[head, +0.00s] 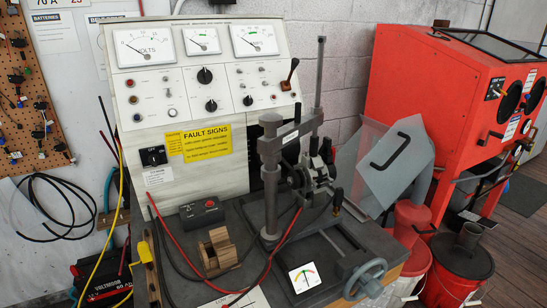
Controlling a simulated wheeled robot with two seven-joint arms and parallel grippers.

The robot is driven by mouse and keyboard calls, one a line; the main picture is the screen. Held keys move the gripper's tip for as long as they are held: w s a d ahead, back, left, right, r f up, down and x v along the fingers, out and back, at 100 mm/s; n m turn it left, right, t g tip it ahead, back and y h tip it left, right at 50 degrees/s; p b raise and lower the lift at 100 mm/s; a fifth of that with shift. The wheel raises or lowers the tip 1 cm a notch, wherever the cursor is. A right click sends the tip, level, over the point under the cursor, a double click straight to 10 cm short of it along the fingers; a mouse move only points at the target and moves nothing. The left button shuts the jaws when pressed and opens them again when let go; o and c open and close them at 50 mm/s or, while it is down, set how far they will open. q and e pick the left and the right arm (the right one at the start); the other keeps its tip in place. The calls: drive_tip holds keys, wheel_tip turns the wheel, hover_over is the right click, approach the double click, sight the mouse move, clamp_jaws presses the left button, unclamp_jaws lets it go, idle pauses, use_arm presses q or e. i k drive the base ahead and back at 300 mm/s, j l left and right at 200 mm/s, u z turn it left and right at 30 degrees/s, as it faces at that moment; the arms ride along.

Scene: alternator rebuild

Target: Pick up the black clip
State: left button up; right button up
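I cannot clearly make out a black clip. A small black handle-like piece (337,198) stands at the right of the test bench's clamp stand (270,175); I cannot tell whether it is the clip. Black and red leads (283,240) run over the bench top, and their ends are partly hidden. A yellow clip-like piece (145,252) is at the bench's left edge. Neither of my grippers is in view.
The test bench has a panel of dials (205,85). A wooden block (218,250), a small black box (201,214), a meter card (305,277) and a handwheel (365,277) crowd its top. Red buckets (465,268) and a red cabinet (415,75) stand at the right.

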sight(337, 201)
drive_tip(key=l+u, duration=0.2)
drive_tip(key=u, duration=0.2)
drive_tip(key=i+l+u, duration=0.1)
drive_tip(key=u, duration=0.3)
drive_tip(key=l+u, duration=0.35)
